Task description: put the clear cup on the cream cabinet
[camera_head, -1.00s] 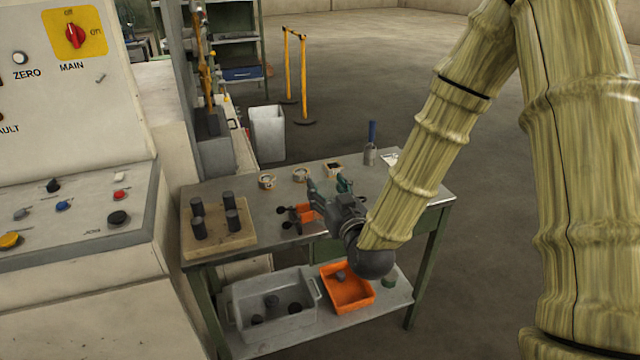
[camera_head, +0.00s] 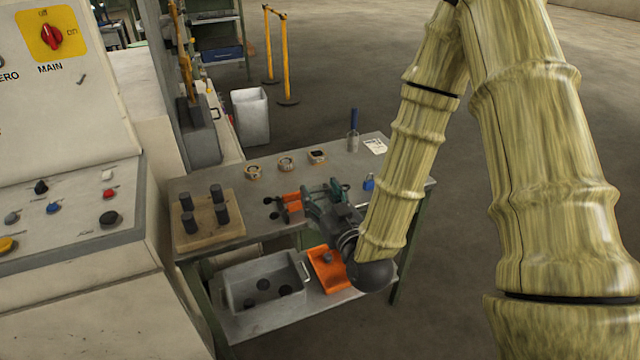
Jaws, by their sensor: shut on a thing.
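My gripper (camera_head: 322,188) is in front of the workbench's middle, seen from behind, with its fingers pointing away over the bench top. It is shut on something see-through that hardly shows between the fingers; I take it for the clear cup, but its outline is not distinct. The cream cabinet (camera_head: 100,305) stands at the left, with a sloped button panel and an upright panel with a red main switch. My gripper is to the right of it, apart from it.
The workbench (camera_head: 240,183) carries a wooden block with dark pegs (camera_head: 205,235), several small ring-like parts, an orange part (camera_head: 293,203), a blue padlock (camera_head: 368,184) and a blue-handled tool (camera_head: 353,125). A grey bin (camera_head: 262,285) and an orange tray (camera_head: 325,262) are on its lower shelf.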

